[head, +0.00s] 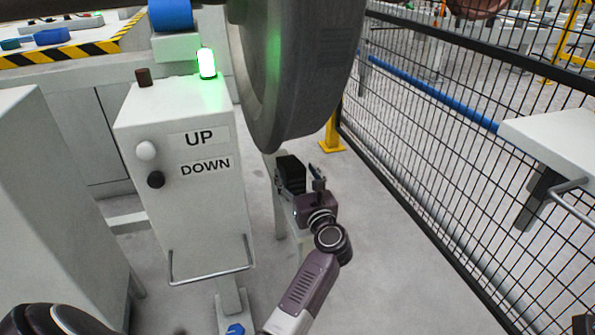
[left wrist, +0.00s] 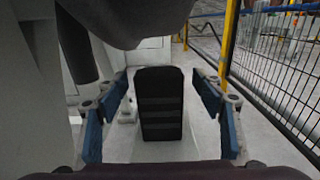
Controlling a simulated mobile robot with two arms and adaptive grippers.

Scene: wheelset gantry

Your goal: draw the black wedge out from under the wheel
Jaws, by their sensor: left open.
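The black wedge (left wrist: 160,104) is a dark ribbed block in the middle of the left wrist view. It stands on a pale surface, close under the large grey wheel (head: 300,75). The wheel's lower edge also fills the top of the left wrist view (left wrist: 140,15). In the head view the wedge (head: 289,172) is just below the wheel and partly hidden by my gripper. My left gripper (head: 304,183) is open, with its blue-padded fingers on either side of the wedge and visible gaps between. Whether the wedge touches the wheel cannot be told. My right gripper does not show.
A white control box (head: 190,215) marked UP and DOWN, with a lit green lamp (head: 207,63), stands left of the gripper. A black mesh fence (head: 440,130) runs along the right, with a pale table (head: 555,135) there. Floor (head: 375,240) between is clear.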

